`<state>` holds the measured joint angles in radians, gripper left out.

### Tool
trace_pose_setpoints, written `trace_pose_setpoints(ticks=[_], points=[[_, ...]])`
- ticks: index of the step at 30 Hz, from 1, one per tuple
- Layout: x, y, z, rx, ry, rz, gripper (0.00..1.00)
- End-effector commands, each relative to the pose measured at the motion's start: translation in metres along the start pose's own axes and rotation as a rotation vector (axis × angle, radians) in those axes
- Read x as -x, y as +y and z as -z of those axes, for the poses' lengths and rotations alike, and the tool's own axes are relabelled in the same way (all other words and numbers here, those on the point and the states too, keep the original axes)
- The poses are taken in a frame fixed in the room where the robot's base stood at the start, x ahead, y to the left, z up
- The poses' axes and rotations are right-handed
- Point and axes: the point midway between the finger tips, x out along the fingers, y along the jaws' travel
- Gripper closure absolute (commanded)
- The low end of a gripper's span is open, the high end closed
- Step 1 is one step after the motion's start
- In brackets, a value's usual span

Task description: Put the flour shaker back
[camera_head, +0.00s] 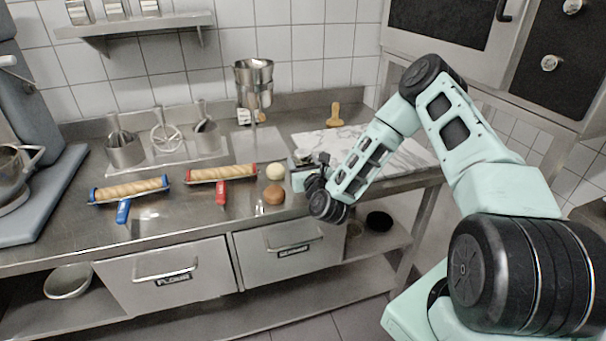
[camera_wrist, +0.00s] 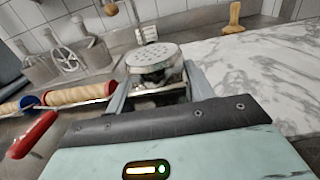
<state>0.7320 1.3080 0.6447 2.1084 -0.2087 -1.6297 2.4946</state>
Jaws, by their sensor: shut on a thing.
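The flour shaker (camera_wrist: 153,56) has a round metal top with small holes and stands between my gripper's fingers in the wrist view. My gripper (camera_wrist: 158,86) is shut on it. In the head view my gripper (camera_head: 301,172) is low over the steel counter, at the left edge of the marble slab (camera_head: 400,150). The shaker (camera_head: 304,155) shows there only as a small piece. Its lower part is hidden by my gripper, and I cannot tell whether it touches the counter.
Metal cups with tools (camera_head: 124,150) and a tall metal container (camera_head: 254,85) stand behind. A wall shelf (camera_head: 135,25) holds several small containers.

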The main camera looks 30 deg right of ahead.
Motion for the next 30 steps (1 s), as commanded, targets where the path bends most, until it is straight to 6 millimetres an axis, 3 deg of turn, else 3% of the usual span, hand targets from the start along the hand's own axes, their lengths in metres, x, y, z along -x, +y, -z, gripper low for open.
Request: trace_pose_setpoints(ticks=[9,21,22,24,30], points=[[0.001,0.001,0.035,0.001,0.001,-0.002,0.74],[0.000,0.000,0.043,0.000,-0.001,-0.001,0.74],[0.000,0.000,0.043,0.001,0.000,-0.001,0.45],[0.000,0.000,0.042,0.001,0.000,-0.001,0.26],[0.000,0.000,0.042,0.001,0.000,-0.001,0.26]])
